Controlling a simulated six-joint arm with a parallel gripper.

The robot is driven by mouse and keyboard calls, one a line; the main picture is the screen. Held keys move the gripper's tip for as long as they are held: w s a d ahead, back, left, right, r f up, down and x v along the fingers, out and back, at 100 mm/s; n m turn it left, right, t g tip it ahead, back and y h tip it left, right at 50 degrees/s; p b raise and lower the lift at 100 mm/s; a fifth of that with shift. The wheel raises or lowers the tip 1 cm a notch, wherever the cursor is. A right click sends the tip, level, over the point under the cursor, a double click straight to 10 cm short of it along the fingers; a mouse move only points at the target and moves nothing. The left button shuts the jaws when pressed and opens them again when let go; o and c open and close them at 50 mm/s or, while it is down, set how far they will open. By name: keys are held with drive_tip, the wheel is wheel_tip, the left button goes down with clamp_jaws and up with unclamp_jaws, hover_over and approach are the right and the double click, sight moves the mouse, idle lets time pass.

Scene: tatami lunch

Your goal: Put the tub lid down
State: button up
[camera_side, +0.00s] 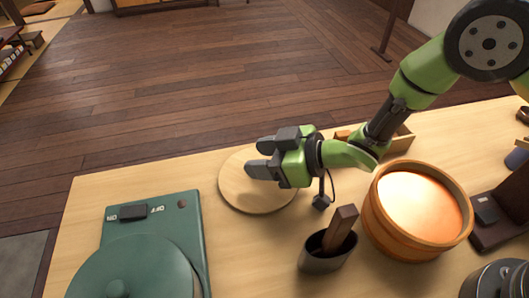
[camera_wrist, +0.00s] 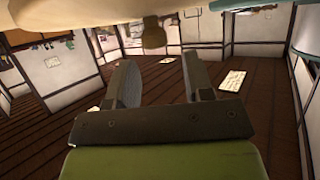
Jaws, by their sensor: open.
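The tub lid (camera_side: 236,191) is a pale round wooden disc. It appears to lie flat on the table, left of centre in the side view, partly hidden by my gripper. My gripper (camera_side: 257,156) is over the lid's far part with its two dark fingers apart, pointing left. No part of the lid shows between the fingers. The round wooden tub (camera_side: 383,232) stands open to the right.
A dark holder (camera_side: 322,262) with a brown wooden piece stands in front of the tub. A green stove (camera_side: 190,215) with a round top is at the left. A wooden tray (camera_side: 402,141) lies behind my arm. Table is bare between stove and holder.

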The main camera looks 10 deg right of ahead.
drive_tip(key=shift+s+a+r, duration=0.1)
drive_tip(key=shift+s+a, duration=0.05)
drive_tip(key=shift+a, duration=0.05)
drive_tip(key=v, duration=0.5)
drive_tip(key=shift+d+r, duration=0.25)
drive_tip(key=shift+r, duration=0.1)
wheel_tip(320, 180, up, 6)
drive_tip(key=shift+r, duration=0.2)
drive_tip(key=d+r+m+t+h, duration=0.3)
drive_tip(key=d+r+m+h, duration=0.5)
drive_tip(key=d+r, duration=0.7)
drive_tip(key=s+d+r+m+g, duration=0.1)
drive_tip(key=s+d+m, duration=0.2)
drive_tip(key=s, duration=0.6)
drive_tip(key=s+d+r+m+g, duration=0.1)
drive_tip(key=s+d+m, duration=0.3)
drive_tip(key=s, duration=0.5)
drive_tip(key=shift+d+g+h, duration=0.3)
drive_tip(key=shift+d+g, duration=0.05)
drive_tip(key=shift+g, duration=0.15)
